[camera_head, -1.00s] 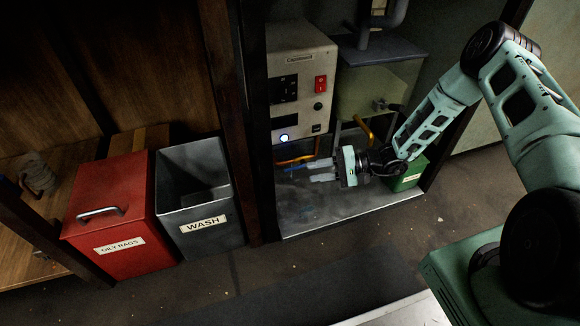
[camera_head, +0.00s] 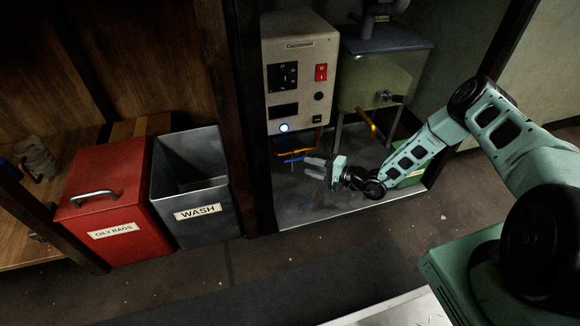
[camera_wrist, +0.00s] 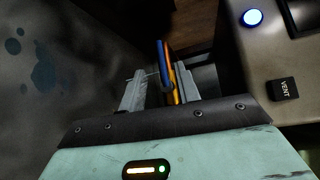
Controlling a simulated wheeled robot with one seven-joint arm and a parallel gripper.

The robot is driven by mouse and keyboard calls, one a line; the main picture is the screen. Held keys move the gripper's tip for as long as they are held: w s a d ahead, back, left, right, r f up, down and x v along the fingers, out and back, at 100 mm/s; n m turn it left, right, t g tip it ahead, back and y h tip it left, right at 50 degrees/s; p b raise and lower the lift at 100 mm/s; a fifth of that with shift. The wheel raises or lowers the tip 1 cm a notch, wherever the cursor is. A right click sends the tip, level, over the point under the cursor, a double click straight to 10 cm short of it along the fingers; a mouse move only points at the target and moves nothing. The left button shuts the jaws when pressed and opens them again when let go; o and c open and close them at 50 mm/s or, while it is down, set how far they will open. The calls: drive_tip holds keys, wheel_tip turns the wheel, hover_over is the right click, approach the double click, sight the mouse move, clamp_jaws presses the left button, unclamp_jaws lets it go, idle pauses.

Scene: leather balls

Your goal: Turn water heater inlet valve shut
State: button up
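The water heater is a beige box (camera_head: 301,75) on the back wall, with pipes under it. A blue lever (camera_head: 293,160) sticks out to the left below the box, next to an orange pipe (camera_head: 296,152). My gripper (camera_head: 306,167) is just right of the lever, low under the heater, with its fingers apart and pointing left. In the wrist view, the blue lever (camera_wrist: 161,60) and the orange pipe (camera_wrist: 170,75) show in line with the gap between my fingers (camera_wrist: 160,90). I cannot tell whether the lever is between the fingertips or beyond them. No contact is clear.
A green box (camera_head: 411,172) sits behind my wrist. A grey WASH bin (camera_head: 197,230) and a red OILY RAGS bin (camera_head: 128,252) stand left.

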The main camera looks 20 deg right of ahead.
sight(290, 161)
drive_tip(key=b+x, duration=0.3)
drive_tip(key=x, duration=0.4)
drive_tip(key=shift+w+a+f+b, duration=0.1)
drive_tip(key=shift+a+f+b, duration=0.1)
drive_tip(key=shift+b, duration=0.15)
drive_tip(key=shift+w+a+r, duration=0.15)
drive_tip(key=shift+w+a, duration=0.2)
drive_tip(key=shift+w, duration=0.05)
clamp_jaws()
